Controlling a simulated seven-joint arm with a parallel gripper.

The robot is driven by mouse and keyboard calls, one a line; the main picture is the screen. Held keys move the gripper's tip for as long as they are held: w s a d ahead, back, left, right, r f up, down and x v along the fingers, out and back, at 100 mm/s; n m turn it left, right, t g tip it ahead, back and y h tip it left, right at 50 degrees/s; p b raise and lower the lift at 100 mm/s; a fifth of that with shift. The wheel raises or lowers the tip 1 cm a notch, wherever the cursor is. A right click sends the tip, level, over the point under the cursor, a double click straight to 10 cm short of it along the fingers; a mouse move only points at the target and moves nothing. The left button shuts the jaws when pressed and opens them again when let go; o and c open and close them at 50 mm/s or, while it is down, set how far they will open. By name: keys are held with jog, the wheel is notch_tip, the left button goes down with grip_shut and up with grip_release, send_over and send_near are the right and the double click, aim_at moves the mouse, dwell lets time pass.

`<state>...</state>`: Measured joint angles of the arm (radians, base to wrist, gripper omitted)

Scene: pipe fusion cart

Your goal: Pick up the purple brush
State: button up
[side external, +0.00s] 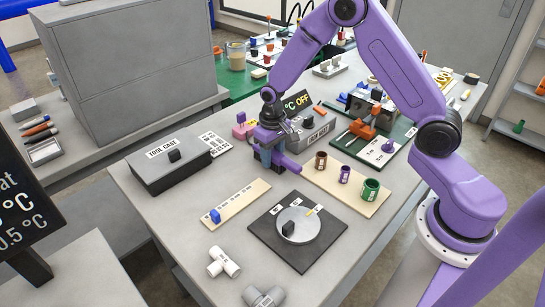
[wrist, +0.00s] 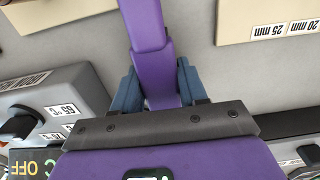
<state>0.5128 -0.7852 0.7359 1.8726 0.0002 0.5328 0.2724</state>
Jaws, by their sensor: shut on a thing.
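The purple brush (wrist: 146,25) runs up the middle of the wrist view, between the two blue fingers of my gripper (wrist: 157,84). The fingers are shut on it, one on each side. In the side external view my gripper (side external: 266,155) is near the middle of the table, with the brush (side external: 290,163) sticking out to its right. I cannot tell whether the brush touches the table. Its near end is hidden by the gripper.
A tool case (side external: 170,160) stands to the left. A heater box with an OFF display (side external: 296,101) is just behind the gripper. A dark mat with a round plate (side external: 262,232) is in front.

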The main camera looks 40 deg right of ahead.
aim_at(285, 157)
jog(key=shift+r, duration=0.45)
notch_tip(285, 157, up, 2)
jog(key=shift+r, duration=0.1)
jog(key=s+r, duration=0.1)
jog(key=r, duration=0.1)
jog(key=s+r, duration=0.1)
jog(key=s, duration=0.1)
jog(key=s+r, duration=0.1)
jog(key=r, duration=0.1)
jog(key=shift+s+d+r, duration=0.15)
jog(key=shift+s+r, duration=0.1)
jog(key=shift+r, duration=0.05)
jog(key=s+r, duration=0.4)
jog(key=s, duration=0.5)
jog(key=shift+s+d+r, duration=0.15)
jog(key=shift+s+d, duration=0.1)
jog(key=shift+d, duration=0.1)
